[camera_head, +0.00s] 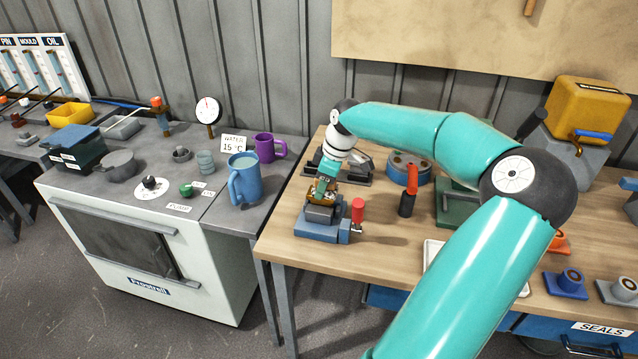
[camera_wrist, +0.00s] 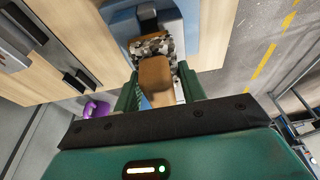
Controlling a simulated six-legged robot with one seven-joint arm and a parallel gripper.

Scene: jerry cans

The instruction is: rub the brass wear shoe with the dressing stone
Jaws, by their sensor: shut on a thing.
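My gripper (camera_head: 326,186) is at the small blue vise (camera_head: 322,224) on the wooden bench. In the wrist view my gripper (camera_wrist: 159,92) is shut on a brown block with a pale lower part, which I take for the dressing stone (camera_wrist: 155,74). The brass wear shoe (camera_wrist: 153,46) appears to be the brassy-brown piece with grey and white patches in the vise. It also shows in the head view (camera_head: 318,201), partly hidden by my gripper. The stone overlaps the shoe's near edge in the wrist view. I cannot tell whether they touch.
A red-handled tool (camera_head: 409,190) stands right of the vise. A white tray (camera_head: 433,252) lies nearer. Behind are a round blue-grey fixture (camera_head: 398,163) and a dark rack (camera_head: 357,171). Left, across a gap, the grey counter holds a blue mug (camera_head: 245,182) and a purple mug (camera_head: 266,148).

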